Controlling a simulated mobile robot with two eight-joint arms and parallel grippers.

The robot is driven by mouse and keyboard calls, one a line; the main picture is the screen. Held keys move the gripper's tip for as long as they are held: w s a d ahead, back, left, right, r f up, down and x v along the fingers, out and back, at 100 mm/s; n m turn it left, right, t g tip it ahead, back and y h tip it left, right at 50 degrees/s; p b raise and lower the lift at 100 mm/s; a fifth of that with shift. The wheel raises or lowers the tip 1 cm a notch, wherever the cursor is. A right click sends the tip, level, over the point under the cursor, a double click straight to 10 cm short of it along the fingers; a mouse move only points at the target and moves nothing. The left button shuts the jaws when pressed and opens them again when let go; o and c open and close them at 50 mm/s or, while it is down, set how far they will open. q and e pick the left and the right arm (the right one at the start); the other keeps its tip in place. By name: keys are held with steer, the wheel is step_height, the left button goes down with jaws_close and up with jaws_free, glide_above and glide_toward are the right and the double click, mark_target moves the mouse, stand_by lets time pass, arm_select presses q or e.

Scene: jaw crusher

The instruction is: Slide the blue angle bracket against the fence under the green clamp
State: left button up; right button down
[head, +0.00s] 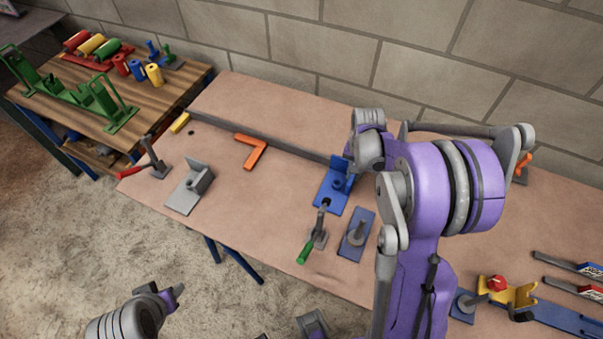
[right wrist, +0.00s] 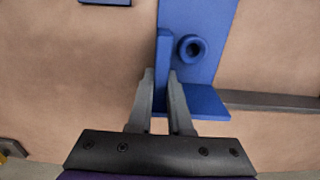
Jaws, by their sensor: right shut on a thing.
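The blue angle bracket (head: 329,196) lies on the workbench at the right end of the dark fence (head: 285,146). Its upright flange is beside the fence (right wrist: 275,101) in the wrist view; contact cannot be made out. My right gripper (head: 362,158) is at the bracket's far side. In the wrist view its fingers (right wrist: 162,78) are shut on the bracket's upright rib (right wrist: 163,58). The green-handled clamp (head: 318,236) stands in front, its arm tip above the bracket's near end. My left gripper (head: 176,292) is off the bench at lower left, its jaws unclear.
A grey bracket (head: 182,198) and red-handled clamp (head: 152,164) sit left. An orange L-shaped piece (head: 250,151) lies near the fence. A blue plate with a grey knob (head: 356,235) stands right of the green clamp. A yellow fixture (head: 507,292) is at lower right.

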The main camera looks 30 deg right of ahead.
steer(key=c, duration=0.8)
jaws_free()
steer(key=shift+o, duration=0.2)
steer(key=shift+r+p, duration=2.05)
steer(key=shift+r, duration=2)
arm_select(q)
steer(key=r, duration=0.1)
steer(key=w+r, duration=0.1)
steer(key=r, duration=0.3)
steer(key=shift+w+r, duration=0.1)
steer(key=shift+w, duration=0.3)
arm_select(e)
steer(key=s+a+r+n+t, duration=0.2)
steer(key=s+a+n, duration=0.1)
steer(key=a, duration=0.3)
steer(key=s+a+r+n+t, duration=0.1)
steer(key=s+a+r+n, duration=0.2)
steer(key=s+a, duration=0.2)
steer(key=s+a+r+n+t, duration=0.2)
steer(key=s+a+n, duration=0.2)
steer(key=a, duration=0.4)
steer(key=shift+s+a+r+t, duration=0.25)
steer(key=shift+s+a+t, duration=0.05)
